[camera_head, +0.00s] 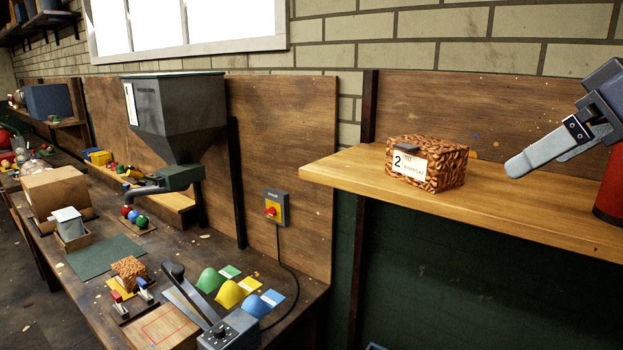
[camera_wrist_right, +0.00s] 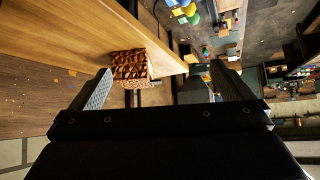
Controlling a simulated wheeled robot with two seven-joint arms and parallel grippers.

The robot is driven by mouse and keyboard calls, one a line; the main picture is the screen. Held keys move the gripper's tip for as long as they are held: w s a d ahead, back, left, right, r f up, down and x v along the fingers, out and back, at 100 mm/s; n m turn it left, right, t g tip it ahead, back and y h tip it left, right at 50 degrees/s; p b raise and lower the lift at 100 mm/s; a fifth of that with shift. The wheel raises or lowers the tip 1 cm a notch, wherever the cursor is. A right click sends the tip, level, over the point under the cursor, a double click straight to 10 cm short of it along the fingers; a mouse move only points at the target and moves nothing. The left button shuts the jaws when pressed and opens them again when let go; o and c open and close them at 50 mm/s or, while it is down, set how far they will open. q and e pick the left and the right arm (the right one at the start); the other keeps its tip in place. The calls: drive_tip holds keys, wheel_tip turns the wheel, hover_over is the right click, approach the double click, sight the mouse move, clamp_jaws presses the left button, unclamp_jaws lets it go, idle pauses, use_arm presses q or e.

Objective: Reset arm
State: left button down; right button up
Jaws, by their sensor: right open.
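My right gripper (camera_head: 530,157) comes in from the right above the wooden shelf, to the right of a brown patterned box (camera_head: 428,165). Its two fingers are apart with nothing between their tips in the right wrist view (camera_wrist_right: 163,80). The box sits on the shelf with a white label marked "2" on its front. It also shows in the right wrist view (camera_wrist_right: 130,64), beyond the fingers and apart from them. My left gripper is in neither view.
The wooden shelf (camera_head: 335,178) has a red cylinder (camera_head: 610,190) at its right end, partly cut off. At left, a long bench holds a grey hopper (camera_head: 175,110), a cardboard box (camera_head: 55,190), a lever tool (camera_head: 230,328) and green, yellow and blue domes (camera_head: 228,294).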

use_arm(q)
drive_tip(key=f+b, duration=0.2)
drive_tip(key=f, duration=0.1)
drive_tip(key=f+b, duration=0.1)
drive_tip(key=b, duration=0.1)
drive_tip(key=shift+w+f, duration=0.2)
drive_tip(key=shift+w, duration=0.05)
use_arm(e)
drive_tip(key=s+a+f+m, duration=0.2)
drive_tip(key=s+f, duration=0.2)
drive_tip(key=f, duration=1.1)
drive_tip(key=s+a+f+m+g, duration=0.1)
drive_tip(key=s+a+f+m, duration=0.1)
drive_tip(key=f, duration=1.3)
drive_tip(key=s+a+f+m, duration=0.2)
drive_tip(key=s+f, duration=0.4)
drive_tip(key=f, duration=0.9)
drive_tip(key=shift+f+m+g, duration=0.3)
drive_tip(key=shift+m+g, duration=0.1)
drive_tip(key=shift+m, duration=0.3)
